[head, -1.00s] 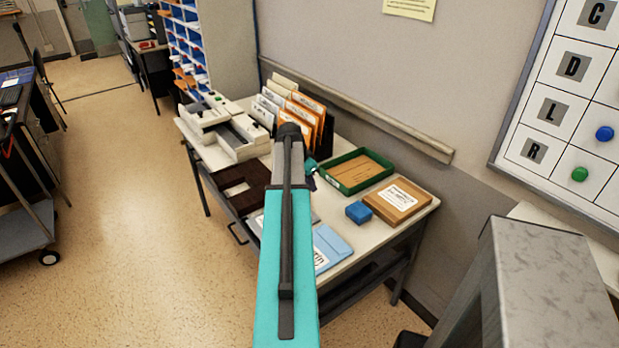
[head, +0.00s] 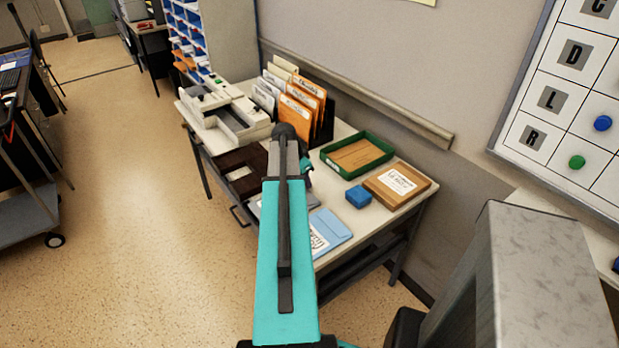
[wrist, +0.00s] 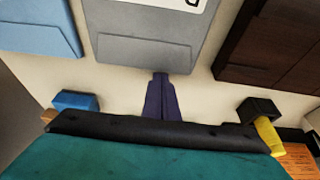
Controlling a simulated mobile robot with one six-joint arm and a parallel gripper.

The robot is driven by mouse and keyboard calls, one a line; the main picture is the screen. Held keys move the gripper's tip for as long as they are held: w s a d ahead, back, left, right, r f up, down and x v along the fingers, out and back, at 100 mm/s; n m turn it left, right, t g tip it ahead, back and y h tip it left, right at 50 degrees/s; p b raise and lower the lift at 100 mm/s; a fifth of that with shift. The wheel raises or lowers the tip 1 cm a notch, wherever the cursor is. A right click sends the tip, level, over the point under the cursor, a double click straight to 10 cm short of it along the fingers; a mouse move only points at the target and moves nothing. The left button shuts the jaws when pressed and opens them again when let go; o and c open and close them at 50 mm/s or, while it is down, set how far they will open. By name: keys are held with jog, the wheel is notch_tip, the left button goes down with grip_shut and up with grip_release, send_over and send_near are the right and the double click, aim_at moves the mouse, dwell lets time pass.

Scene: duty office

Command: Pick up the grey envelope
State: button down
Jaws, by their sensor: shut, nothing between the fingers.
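The grey envelope (wrist: 150,42) lies flat on the table, its flap edge toward my gripper in the wrist view, with part of a white label at the top. In the head view my arm covers most of it; a grey sliver (head: 256,203) shows left of the arm. My gripper (wrist: 160,76) is shut and empty. Its fingertips show just at the envelope's near edge in the wrist view. I cannot tell whether they touch it or hover above. In the head view the fingers are hidden by my arm.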

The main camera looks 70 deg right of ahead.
jog(key=shift+w+a+b, duration=0.45)
jog(key=shift+w+a, duration=0.1)
jog(key=shift+a, duration=0.2)
jog(key=shift+d, duration=0.1)
jog(key=shift+s+d, duration=0.2)
jog(key=shift+d, duration=0.2)
jog(key=shift+s+d, duration=0.45)
jog(key=shift+d, duration=0.2)
jog(key=shift+s+d, duration=0.4)
jog(key=shift+d, duration=0.2)
jog(key=shift+r, duration=0.3)
jog(key=b+v, duration=0.2)
jog(key=v, duration=0.7)
jog(key=shift+a+r, duration=0.2)
